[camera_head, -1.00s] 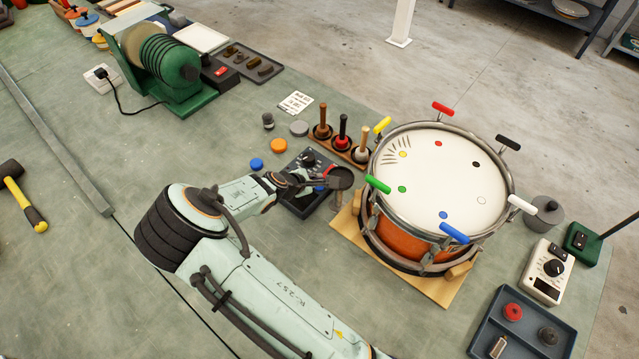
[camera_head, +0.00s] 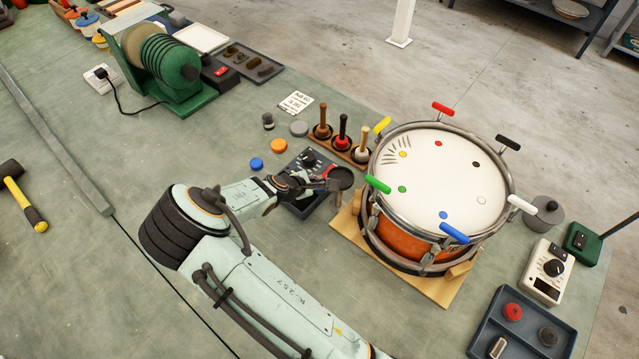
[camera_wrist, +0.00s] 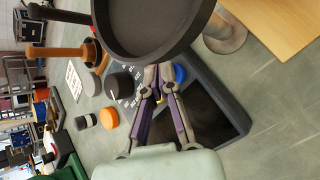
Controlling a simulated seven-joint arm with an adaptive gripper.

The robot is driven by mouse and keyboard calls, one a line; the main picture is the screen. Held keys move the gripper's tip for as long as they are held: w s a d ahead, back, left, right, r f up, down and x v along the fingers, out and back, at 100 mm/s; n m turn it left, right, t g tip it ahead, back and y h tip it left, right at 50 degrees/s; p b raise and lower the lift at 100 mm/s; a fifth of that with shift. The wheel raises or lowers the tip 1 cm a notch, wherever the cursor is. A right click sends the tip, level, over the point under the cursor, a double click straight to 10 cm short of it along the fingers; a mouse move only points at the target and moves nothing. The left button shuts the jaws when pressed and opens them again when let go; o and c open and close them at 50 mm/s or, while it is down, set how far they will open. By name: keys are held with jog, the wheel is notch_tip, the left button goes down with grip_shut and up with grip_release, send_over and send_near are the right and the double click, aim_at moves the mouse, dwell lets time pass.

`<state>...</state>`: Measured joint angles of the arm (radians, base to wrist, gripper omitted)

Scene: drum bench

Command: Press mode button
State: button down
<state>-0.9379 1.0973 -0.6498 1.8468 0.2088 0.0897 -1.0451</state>
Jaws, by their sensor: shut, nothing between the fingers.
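A dark control panel box (camera_head: 302,208) lies on the bench left of the drum, with a black knob (camera_head: 308,160) and a red part (camera_head: 327,171) at its top. In the wrist view the box shows a dark screen (camera_wrist: 205,115), a black knob (camera_wrist: 121,84) and a blue button (camera_wrist: 180,73). No label tells me which control is the mode button. My gripper (camera_head: 326,184) is over the panel. In the wrist view its fingertips (camera_wrist: 158,76) are together and empty, just left of the blue button. I cannot tell whether they touch the panel.
A round dark dish on a stand (camera_head: 341,179) is close to the fingers, right of the panel. The drum (camera_head: 440,170) stands beyond it on a wooden base. Handled tools (camera_head: 343,140) stand behind. Blue (camera_head: 257,164) and orange (camera_head: 279,146) discs lie to the left.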

jog(key=shift+r, duration=0.1)
dwell(0.5)
jog(key=shift+r, duration=0.35)
jog(key=shift+r, duration=3.05)
